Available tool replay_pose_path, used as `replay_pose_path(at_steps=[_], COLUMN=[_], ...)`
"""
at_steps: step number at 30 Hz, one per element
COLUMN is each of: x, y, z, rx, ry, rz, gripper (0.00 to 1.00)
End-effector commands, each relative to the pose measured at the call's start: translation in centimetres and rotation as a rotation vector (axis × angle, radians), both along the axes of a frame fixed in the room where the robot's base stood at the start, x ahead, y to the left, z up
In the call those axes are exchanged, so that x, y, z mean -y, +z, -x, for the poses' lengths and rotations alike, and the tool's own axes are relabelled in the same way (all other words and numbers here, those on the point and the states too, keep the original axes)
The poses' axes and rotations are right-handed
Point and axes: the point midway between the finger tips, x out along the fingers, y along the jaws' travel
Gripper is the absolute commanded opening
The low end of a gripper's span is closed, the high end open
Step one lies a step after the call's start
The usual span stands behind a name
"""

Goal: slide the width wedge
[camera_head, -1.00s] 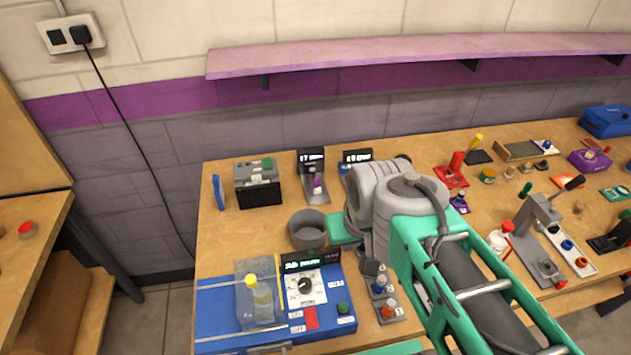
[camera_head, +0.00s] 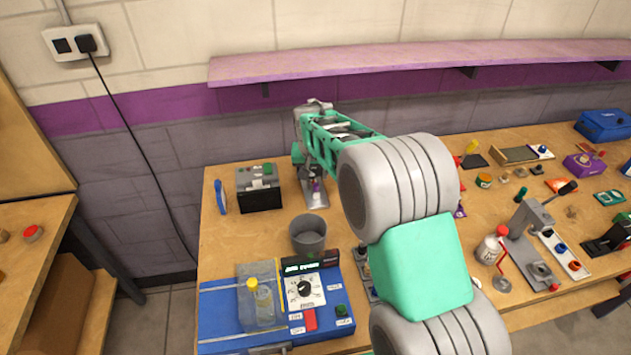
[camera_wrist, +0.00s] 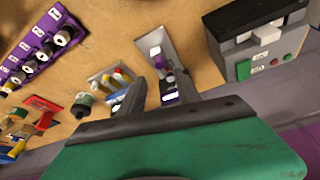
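A grey slot-track plate (camera_head: 313,197) lies near the back left of the table, with a small purple knob (camera_head: 317,186) on it. I take this knob for the width wedge. In the wrist view the plate (camera_wrist: 148,40) shows beyond my fingertips, with a white-and-purple knob (camera_wrist: 156,53) on it. A dark display block with a lit label (camera_wrist: 170,98) shows between the fingers. My gripper (camera_wrist: 160,80) is open, its two dark fingers apart over the back end of the plate. I cannot tell if they touch anything. In the head view my arm hides most of the gripper and the display.
A black-and-grey box with buttons (camera_head: 260,188) stands close left of the plate. A grey cup (camera_head: 308,234) and a blue panel with a dial (camera_head: 235,315) are in front. A purple shelf (camera_head: 400,60) runs above the back. Other fixtures crowd the right side.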

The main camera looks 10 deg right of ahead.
Motion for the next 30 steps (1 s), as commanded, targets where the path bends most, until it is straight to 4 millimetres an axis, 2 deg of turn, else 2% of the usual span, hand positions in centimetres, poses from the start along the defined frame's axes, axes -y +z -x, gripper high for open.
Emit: replay_pose_path(at_steps=[12,15,22,30], x=[0.6,0.7,0.7,0.7], y=[-6.1,-6.8,-6.9,-6.9], z=[-2.5,-2.8,-2.8,-2.8], rx=[-0.002,0.001,0.002,0.001], ry=[0.002,0.002,0.003,0.003], rz=[0.000,0.000,-0.001,-0.001], gripper=[0.39,0.39,0.39,0.17])
